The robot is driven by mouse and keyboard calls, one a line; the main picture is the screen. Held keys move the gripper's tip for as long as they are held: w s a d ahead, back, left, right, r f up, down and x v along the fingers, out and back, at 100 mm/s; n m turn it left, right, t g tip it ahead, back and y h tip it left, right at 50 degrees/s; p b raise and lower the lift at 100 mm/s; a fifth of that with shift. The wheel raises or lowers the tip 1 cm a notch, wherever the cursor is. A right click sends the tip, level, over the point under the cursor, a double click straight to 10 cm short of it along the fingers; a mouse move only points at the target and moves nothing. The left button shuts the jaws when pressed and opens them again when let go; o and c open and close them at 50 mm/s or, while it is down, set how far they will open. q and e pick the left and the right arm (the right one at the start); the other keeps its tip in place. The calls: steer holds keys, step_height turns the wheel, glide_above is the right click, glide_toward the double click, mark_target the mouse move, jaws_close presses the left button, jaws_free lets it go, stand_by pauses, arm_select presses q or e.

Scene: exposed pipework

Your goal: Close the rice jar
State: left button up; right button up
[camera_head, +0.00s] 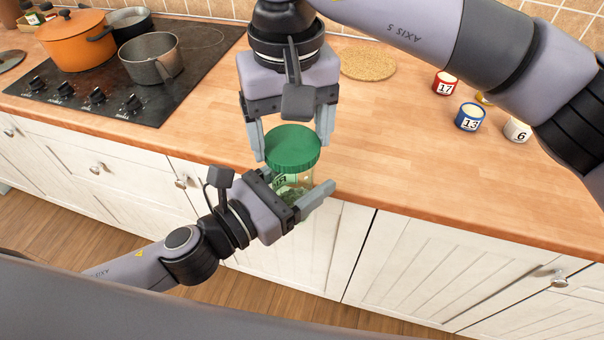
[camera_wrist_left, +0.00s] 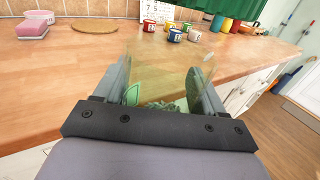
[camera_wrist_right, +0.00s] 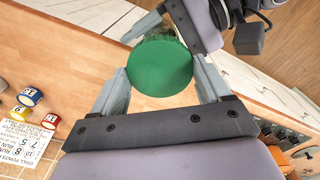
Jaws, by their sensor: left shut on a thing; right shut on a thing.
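The rice jar (camera_head: 290,187) is clear glass with green print, held over the counter's front edge. My left gripper (camera_head: 305,196) is shut on the jar's body from the side. The jar also shows between its fingers in the left wrist view (camera_wrist_left: 165,80). The green lid (camera_head: 292,147) is above the jar. My right gripper (camera_head: 290,143) reaches from above and is shut on the lid, with a finger on each side. The lid fills the space between the fingertips in the right wrist view (camera_wrist_right: 160,66). In the left wrist view the lid (camera_wrist_left: 238,12) appears above the jar and offset right; its seating is unclear.
Several numbered cups, among them a blue one (camera_head: 470,117) and a red one (camera_head: 446,83), stand at the right. A cork mat (camera_head: 368,63) lies behind. An orange pot (camera_head: 76,40) and a grey saucepan (camera_head: 151,58) are on the hob at the left. The middle-right counter is clear.

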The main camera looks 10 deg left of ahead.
mark_target(293, 190)
steer(key=shift+f, duration=0.5)
stand_by(0.5)
steer(key=shift+f, duration=0.85)
steer(key=shift+f, duration=0.55)
